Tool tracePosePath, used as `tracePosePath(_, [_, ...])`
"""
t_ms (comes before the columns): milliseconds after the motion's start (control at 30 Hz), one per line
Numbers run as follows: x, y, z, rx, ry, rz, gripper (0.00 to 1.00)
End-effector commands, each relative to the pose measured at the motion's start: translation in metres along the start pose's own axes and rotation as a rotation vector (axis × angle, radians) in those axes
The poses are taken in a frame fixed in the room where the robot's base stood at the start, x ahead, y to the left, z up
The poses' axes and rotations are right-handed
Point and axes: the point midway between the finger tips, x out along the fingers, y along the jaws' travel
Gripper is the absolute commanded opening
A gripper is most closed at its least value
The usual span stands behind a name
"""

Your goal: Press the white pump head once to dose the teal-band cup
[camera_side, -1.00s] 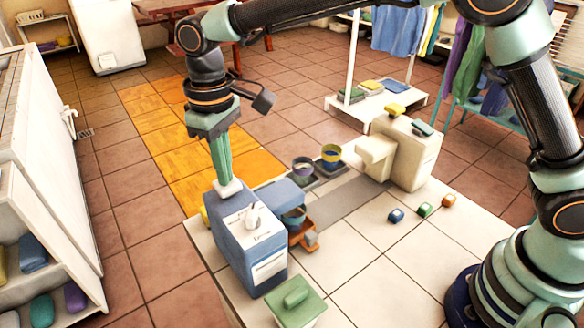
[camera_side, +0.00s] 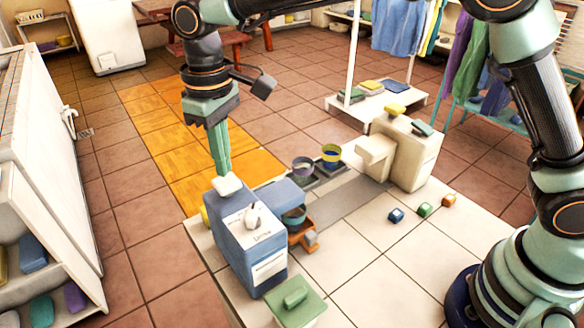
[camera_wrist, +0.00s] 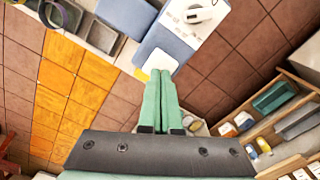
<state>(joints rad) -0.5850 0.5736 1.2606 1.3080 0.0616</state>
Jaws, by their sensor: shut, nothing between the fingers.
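The blue dispenser (camera_side: 246,232) stands at the near left corner of the white counter. Its white pump head (camera_side: 228,184) sits on top at the back, and part of it shows beside the fingertips in the wrist view (camera_wrist: 147,68). My gripper (camera_side: 221,172) is shut and empty, pointing down just above the pump head; I cannot tell whether the tips still touch it. The teal-band cup (camera_side: 294,216) is under the dispenser's blue spout, at an orange holder (camera_side: 301,235). The spout partly hides the cup, and its contents cannot be made out.
A purple-band cup (camera_side: 303,165) and a yellow-band cup (camera_side: 331,155) stand in a dark tray further back. A cream dispenser (camera_side: 408,152) is at the back right. A green lidded box (camera_side: 296,301) stands in front. Small coloured blocks (camera_side: 424,210) lie on the right.

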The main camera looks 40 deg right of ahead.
Motion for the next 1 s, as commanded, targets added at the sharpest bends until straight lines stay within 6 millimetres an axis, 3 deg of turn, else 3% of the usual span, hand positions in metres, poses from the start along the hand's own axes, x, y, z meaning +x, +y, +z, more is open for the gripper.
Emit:
tracePosePath(600, [-0.053, 0.0, -0.001, 0.0, 0.003, 0.0, 0.0])
tracePosePath(1000, [-0.06, 0.0, 0.0, 0.0, 0.001, 0.0, 0.0])
